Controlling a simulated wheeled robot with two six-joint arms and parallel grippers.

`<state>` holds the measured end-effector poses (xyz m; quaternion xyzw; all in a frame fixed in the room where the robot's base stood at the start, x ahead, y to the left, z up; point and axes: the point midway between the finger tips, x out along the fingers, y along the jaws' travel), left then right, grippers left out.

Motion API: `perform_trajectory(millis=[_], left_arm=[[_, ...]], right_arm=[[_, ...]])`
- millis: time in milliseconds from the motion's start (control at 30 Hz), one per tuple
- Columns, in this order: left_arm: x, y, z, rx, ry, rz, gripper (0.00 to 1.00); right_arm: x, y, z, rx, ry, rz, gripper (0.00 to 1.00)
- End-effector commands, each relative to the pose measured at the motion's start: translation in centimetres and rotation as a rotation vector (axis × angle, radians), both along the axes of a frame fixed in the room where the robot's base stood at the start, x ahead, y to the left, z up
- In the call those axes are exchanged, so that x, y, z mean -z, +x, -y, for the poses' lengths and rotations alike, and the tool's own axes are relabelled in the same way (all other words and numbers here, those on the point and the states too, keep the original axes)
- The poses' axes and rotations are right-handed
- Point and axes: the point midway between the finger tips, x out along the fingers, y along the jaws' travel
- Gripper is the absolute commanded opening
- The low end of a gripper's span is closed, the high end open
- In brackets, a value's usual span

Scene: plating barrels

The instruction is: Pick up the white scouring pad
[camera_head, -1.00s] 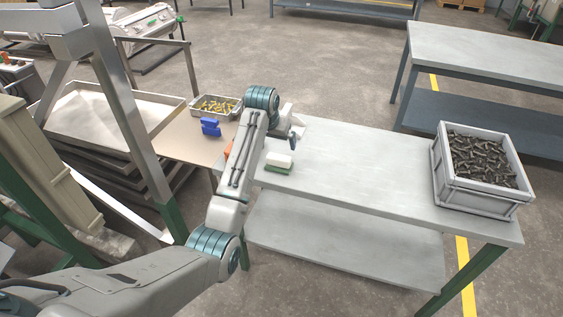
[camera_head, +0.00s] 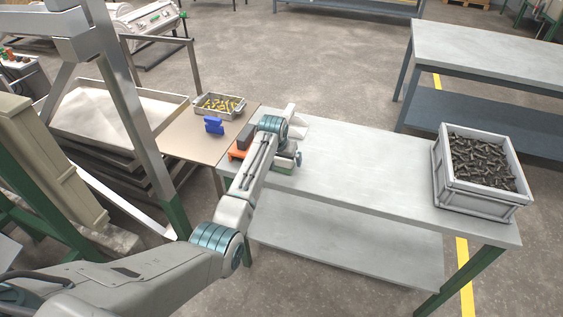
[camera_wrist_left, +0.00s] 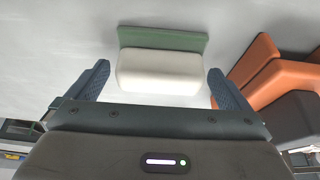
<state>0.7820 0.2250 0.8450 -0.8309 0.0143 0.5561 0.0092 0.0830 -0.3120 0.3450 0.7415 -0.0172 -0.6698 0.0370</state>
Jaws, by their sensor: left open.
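The white scouring pad (camera_wrist_left: 160,72) shows in the left wrist view as a pale block with a green layer (camera_wrist_left: 163,39) along its far side. It lies on the grey table. In the head view my arm hides most of it, and only a green edge (camera_head: 281,171) shows. My left gripper (camera_wrist_left: 158,75) is open, with one finger on each side of the pad and gaps visible on both sides. In the head view the left gripper (camera_head: 296,159) is low over the table's left end, partly hidden by its own wrist. My right gripper is in neither view.
An orange object (camera_head: 237,154) and a dark block (camera_head: 246,137) sit close by the gripper. A blue object (camera_head: 213,125) and a bin of brass parts (camera_head: 219,105) stand further left. A grey crate (camera_head: 466,190) stands at the table's right end. The table's middle (camera_head: 370,175) is clear.

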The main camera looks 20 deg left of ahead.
Motion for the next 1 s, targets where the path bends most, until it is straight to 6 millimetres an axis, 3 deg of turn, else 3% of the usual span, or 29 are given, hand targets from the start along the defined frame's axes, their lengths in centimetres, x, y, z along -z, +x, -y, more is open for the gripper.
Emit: perform_trajectory(millis=[133, 367, 400, 767, 1000], left_arm=[[0.0, 0.0, 0.0, 0.000, 0.000, 0.001, 1.00], [-0.1, 0.0, 0.0, 0.000, 0.000, 0.001, 0.55], [-0.1, 0.0, 0.0, 0.000, 0.000, 0.001, 0.53], [-0.6, 0.1, 0.0, 0.000, 0.000, 0.003, 0.53], [-3.7, 0.0, 0.0, 0.000, 0.000, 0.006, 0.53]], right_arm=[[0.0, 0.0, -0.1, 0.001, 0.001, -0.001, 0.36], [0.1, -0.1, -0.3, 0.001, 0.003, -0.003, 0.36], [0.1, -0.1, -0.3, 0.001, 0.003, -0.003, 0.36], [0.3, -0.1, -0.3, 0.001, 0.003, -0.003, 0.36], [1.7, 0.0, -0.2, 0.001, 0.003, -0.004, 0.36]])
